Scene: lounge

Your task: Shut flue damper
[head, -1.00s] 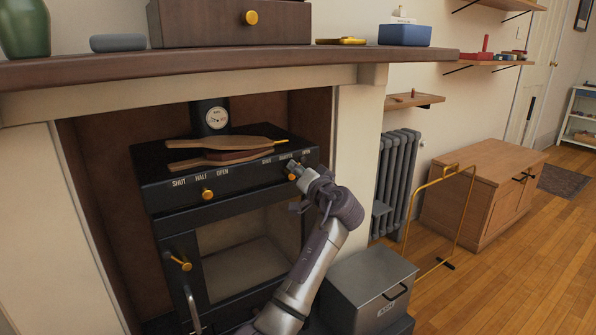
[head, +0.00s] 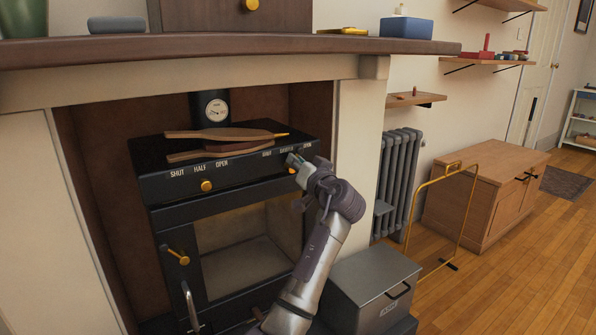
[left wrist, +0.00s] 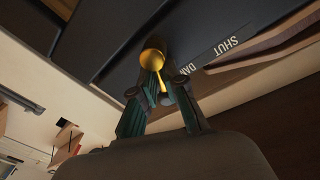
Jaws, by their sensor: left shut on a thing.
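The black stove (head: 160,190) stands in the fireplace. A small brass control (left wrist: 153,50) is on the right of its front panel in the left wrist view, beside lettering that reads SHUT and the start of DAMPER. In the head view it is mostly hidden behind my left gripper (head: 292,163). In the left wrist view my left gripper (left wrist: 164,82) is shut on this brass control, with a finger on each side. A second brass knob (head: 206,186) sits on the left of the panel under the labels SHUT, HALF and OPEN. My right gripper is not in view.
The mantel shelf (head: 230,47) overhangs above. A grey lidded box (head: 345,285) stands below my left arm. A brass rail (head: 433,180) and radiator (head: 398,172) are to the right.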

